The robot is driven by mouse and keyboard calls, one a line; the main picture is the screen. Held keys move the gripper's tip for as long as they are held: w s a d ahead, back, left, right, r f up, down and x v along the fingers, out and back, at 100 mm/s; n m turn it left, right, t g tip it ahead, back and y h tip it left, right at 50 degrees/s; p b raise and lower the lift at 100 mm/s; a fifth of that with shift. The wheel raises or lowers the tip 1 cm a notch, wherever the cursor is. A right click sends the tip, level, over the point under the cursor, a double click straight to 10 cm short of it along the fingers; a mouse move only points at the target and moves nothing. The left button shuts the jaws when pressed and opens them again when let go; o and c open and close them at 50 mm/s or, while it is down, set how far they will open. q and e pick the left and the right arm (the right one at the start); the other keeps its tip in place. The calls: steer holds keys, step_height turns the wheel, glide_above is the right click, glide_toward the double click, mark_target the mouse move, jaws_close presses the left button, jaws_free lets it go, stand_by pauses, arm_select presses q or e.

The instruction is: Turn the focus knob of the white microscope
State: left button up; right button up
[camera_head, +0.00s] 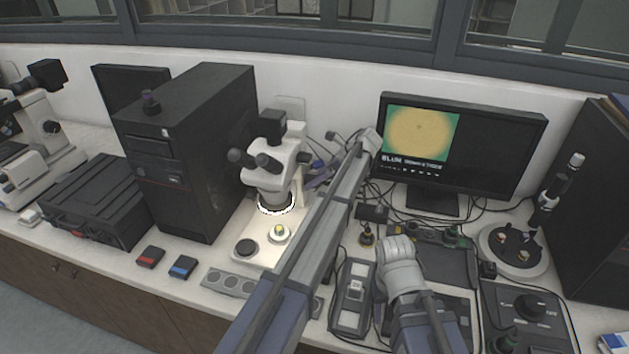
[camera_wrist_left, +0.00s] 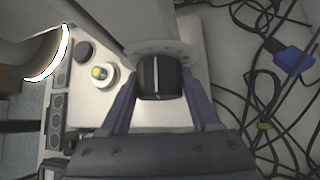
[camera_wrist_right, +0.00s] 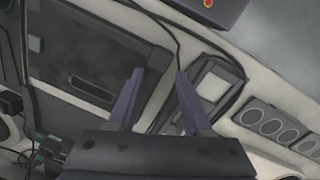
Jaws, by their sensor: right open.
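The white microscope (camera_head: 275,165) stands mid-bench, with a lit ring and a lit stage below its head. Its black focus knob (camera_wrist_left: 161,77) faces the left wrist camera, with a white line on its face. My left gripper (camera_wrist_left: 159,75) has one finger on each side of the knob, with no clear gap at the tips. In the head view the knob is hidden, and my left gripper (camera_head: 318,180) is at the microscope's right side, partly behind my arm. My right gripper (camera_wrist_right: 159,72) is open and empty above the bench equipment to the right.
A black computer tower (camera_head: 190,150) stands left of the microscope, and a monitor (camera_head: 500,155) to the right. Cables run behind the microscope, with a blue connector (camera_wrist_left: 290,58) among them. A grey panel with round sockets (camera_head: 229,283) lies in front. A second microscope (camera_head: 35,140) is at far left.

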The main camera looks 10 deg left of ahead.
arm_select(q)
steer(key=c, duration=0.8)
steer(key=shift+s, duration=0.1)
steer(key=shift+s+n+t, duration=0.2)
steer(key=shift+n+t, duration=0.3)
steer(key=shift+t, duration=0.6)
arm_select(e)
steer(key=shift+r, duration=0.15)
arm_select(q)
steer(key=shift+f+n+t, duration=0.1)
steer(key=shift+n+t, duration=0.3)
steer(key=shift+t, duration=0.4)
arm_select(e)
steer(key=shift+f, duration=0.2)
arm_select(q)
steer(key=shift+n+t+b, duration=0.4)
steer(key=shift+n+t, duration=0.1)
steer(key=shift+t, duration=0.3)
arm_select(e)
steer(key=shift+f, duration=0.35)
arm_select(q)
steer(key=shift+w, duration=0.1)
steer(key=o, duration=1.4)
steer(key=shift+c, duration=0.2)
